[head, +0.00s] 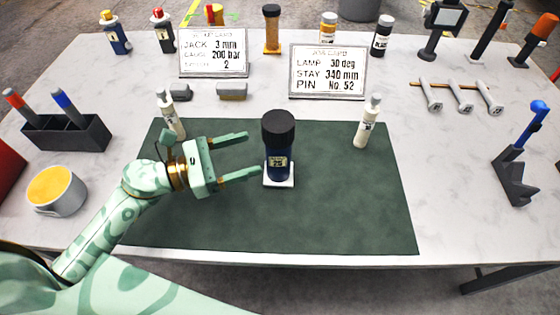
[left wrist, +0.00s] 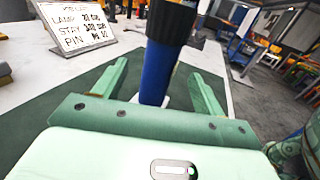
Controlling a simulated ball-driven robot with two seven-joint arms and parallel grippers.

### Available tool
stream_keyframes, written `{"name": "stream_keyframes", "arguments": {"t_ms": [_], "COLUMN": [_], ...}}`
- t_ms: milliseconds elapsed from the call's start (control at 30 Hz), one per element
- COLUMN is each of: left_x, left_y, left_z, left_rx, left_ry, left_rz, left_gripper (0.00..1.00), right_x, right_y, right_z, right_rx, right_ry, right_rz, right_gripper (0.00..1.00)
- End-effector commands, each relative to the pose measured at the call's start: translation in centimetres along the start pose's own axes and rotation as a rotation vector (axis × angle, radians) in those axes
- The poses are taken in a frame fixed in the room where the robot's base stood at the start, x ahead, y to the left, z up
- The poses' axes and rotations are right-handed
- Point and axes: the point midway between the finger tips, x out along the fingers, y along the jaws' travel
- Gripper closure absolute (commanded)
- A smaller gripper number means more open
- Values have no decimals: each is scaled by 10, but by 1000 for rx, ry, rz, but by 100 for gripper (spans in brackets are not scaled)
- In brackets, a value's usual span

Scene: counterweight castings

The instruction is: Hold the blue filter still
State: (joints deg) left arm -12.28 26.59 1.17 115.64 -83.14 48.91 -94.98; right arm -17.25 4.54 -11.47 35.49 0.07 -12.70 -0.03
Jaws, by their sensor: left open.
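The blue filter (head: 278,150) is a dark blue cylinder with a black cap and a small label. It stands upright on a small white base (head: 279,181) on the dark green mat (head: 330,220). My left gripper (head: 254,155) is open, coming from the left, with its fingertips just short of the filter's left side. In the left wrist view the filter (left wrist: 160,65) rises ahead, between the directions of the two open fingers (left wrist: 155,85); its top is cut off. My right gripper is not in view.
White bottles (head: 365,122) and (head: 171,113) stand at the mat's back corners. Two printed cards (head: 328,72) and (head: 213,52) stand behind. A black holder (head: 68,133) and yellow-filled cup (head: 56,190) are left; a blue-handled tool (head: 523,155) is right. The mat's front right is clear.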

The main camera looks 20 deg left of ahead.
Motion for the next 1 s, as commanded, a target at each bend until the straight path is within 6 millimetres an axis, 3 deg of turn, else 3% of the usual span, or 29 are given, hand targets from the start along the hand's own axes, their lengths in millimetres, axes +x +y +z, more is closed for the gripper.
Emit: {"name": "stream_keyframes", "arguments": {"t_ms": [100,367,600,900,933,1000], "left_x": [26,52,90,98,98,98], "left_y": [1,0,-2,-3,-3,-3], "left_z": [2,0,-1,-2,-2,-2], "left_rx": [0,-3,-4,-4,-4,-3], "left_ry": [-4,-3,-3,0,0,-1], "left_rz": [1,2,2,2,2,2], "left_gripper": [29,29,29,29,32,51], "right_x": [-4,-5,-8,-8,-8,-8], "right_y": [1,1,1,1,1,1], "right_z": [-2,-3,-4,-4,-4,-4], "right_rx": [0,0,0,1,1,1], "right_ry": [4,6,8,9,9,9], "right_rz": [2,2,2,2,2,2], "right_gripper": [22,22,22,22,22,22]}}
